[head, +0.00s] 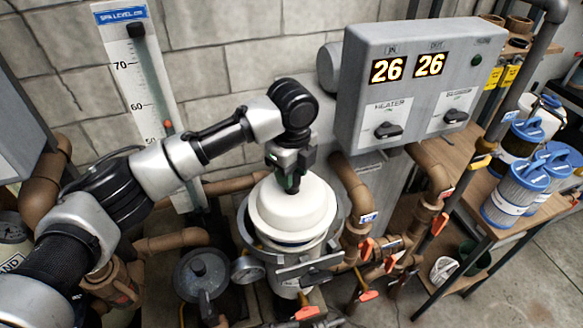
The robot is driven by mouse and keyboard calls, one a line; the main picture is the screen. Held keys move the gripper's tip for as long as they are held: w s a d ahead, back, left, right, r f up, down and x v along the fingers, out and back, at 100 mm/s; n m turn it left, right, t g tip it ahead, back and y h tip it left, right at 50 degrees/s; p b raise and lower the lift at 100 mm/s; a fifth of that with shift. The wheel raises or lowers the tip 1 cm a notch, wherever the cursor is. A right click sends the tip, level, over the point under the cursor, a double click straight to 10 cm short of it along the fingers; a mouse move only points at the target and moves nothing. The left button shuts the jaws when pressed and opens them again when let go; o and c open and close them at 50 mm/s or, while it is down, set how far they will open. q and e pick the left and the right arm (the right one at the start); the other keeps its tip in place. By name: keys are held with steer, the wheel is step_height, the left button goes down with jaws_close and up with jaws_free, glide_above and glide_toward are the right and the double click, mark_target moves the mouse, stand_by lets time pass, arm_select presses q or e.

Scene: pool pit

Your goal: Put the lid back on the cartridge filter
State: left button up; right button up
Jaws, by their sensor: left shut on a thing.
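The lid (311,212) is a round, stepped, cream-white cover over the cartridge filter. My left gripper (289,187) points down from above and is shut at the top of the lid, on its far side; the part between the fingers is hard to see. The cartridge filter (288,292) is a pale upright housing with a grey metal ring around its top. A thin bluish edge shows under the lid's near rim. I cannot tell whether the lid touches the housing or hangs just above it. My right gripper is not in view.
A pressure gauge (248,270) and a dark round-topped pot (202,275) stand left of the filter. Brown pipes with orange-handled valves (367,295) crowd its right. A grey control box (415,85) hangs behind. Blue-topped cartridges (515,190) stand on the bench at right.

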arm_select(q)
steer(key=shift+w+f+b, duration=0.2)
steer(key=shift+f+b, duration=0.2)
steer(key=shift+f, duration=0.2)
steer(key=shift+w+f+b, duration=0.15)
steer(key=shift+f+b, duration=0.25)
steer(key=shift+f, duration=0.15)
steer(key=shift+w+f+b, duration=0.1)
steer(key=shift+f+b, duration=0.55)
steer(key=shift+f, duration=0.85)
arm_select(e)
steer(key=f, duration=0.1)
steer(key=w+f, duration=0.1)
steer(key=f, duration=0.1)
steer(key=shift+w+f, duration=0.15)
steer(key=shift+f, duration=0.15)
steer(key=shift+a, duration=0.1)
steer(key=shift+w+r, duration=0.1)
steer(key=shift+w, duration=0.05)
